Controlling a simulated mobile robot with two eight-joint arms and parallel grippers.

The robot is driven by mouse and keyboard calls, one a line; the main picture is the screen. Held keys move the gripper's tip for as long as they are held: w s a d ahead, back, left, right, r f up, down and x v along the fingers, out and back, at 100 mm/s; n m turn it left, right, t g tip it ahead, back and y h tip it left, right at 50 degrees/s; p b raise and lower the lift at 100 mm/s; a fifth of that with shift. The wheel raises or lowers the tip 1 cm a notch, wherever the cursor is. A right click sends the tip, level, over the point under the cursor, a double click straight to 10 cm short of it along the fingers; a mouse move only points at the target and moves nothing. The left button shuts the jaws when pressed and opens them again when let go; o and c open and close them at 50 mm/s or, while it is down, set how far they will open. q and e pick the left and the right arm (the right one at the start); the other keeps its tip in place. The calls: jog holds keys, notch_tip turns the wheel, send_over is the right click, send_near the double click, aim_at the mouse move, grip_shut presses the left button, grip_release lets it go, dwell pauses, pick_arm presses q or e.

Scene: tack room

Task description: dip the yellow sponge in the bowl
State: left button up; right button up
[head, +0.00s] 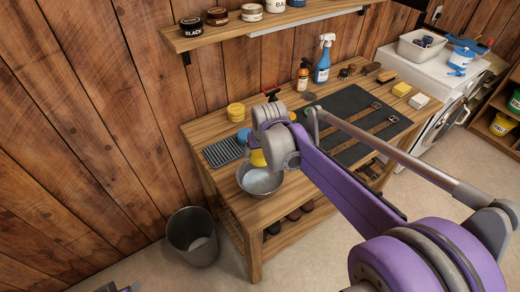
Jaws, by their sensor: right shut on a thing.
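The metal bowl (260,182) stands at the front left corner of the wooden workbench. My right arm reaches in from the right, and its wrist hides most of my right gripper (262,152). That gripper is shut on the yellow sponge (257,159), which shows as a small yellow patch below the wrist, at the bowl's back rim. I cannot tell whether the sponge touches the bowl or what is in it. Only a small grey part of my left gripper (124,288) shows at the bottom edge.
A dark ribbed tray (224,152), a blue round thing (243,135) and yellow tins (236,112) stand near the bowl. Spray bottles (323,60), a dark mat (352,103) and yellow and white blocks (401,89) lie farther back. A bin (192,237) stands on the floor.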

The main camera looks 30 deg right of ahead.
notch_tip(320, 180, down, 4)
jog(key=shift+s+r+b, duration=0.1)
jog(key=shift+s+b, duration=0.05)
jog(key=shift+b, duration=0.7)
jog(key=shift+f+b, duration=2.3)
jog(key=shift+f, duration=1.5)
pick_arm(q)
jog(key=s+f, duration=0.3)
jog(key=f, duration=0.6)
jog(key=shift+g, duration=0.3)
jog(key=shift+s+r, duration=0.1)
jog(key=shift+r, duration=0.05)
pick_arm(e)
jog(key=shift+r+p, duration=3.7)
jog(key=shift+r, duration=2.9)
pick_arm(q)
jog(key=w+r, duration=0.4)
jog(key=r, duration=0.6)
jog(key=shift+t, duration=0.4)
pick_arm(e)
jog(key=shift+f, duration=0.1)
pick_arm(q)
jog(key=shift+s, duration=0.2)
